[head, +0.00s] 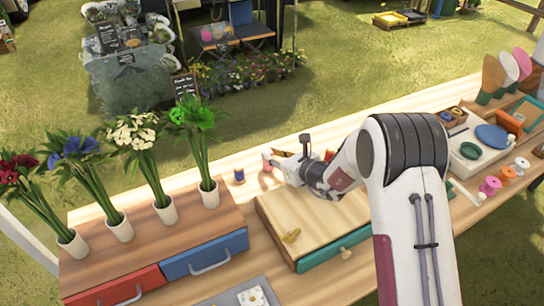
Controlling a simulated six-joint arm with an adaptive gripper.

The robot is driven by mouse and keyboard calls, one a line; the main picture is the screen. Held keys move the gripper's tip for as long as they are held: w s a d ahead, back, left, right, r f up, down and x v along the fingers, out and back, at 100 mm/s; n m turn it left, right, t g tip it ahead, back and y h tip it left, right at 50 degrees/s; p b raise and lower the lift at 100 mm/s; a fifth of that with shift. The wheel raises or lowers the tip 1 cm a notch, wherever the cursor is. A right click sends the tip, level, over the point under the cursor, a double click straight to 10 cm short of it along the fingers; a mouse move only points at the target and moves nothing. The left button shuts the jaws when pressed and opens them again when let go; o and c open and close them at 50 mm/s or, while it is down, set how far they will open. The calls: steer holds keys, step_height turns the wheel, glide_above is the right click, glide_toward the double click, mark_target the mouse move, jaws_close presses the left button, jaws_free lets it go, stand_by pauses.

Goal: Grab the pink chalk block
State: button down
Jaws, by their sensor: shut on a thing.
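My gripper (275,160) reaches left over the back edge of the wooden box on the table. It is shut on a small pink block (267,161), which looks like the pink chalk block. The block is small in the picture and partly hidden by the fingers. I cannot tell whether it touches the table.
A thread spool (239,176) stands just left of the gripper. Several white vases of flowers (209,193) stand on a wooden drawer unit (180,240) at left. Trays and spools (490,186) lie at right.

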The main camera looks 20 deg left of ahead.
step_height(320, 180, up, 28)
steer(key=shift+f, duration=0.15)
stand_by(0.8)
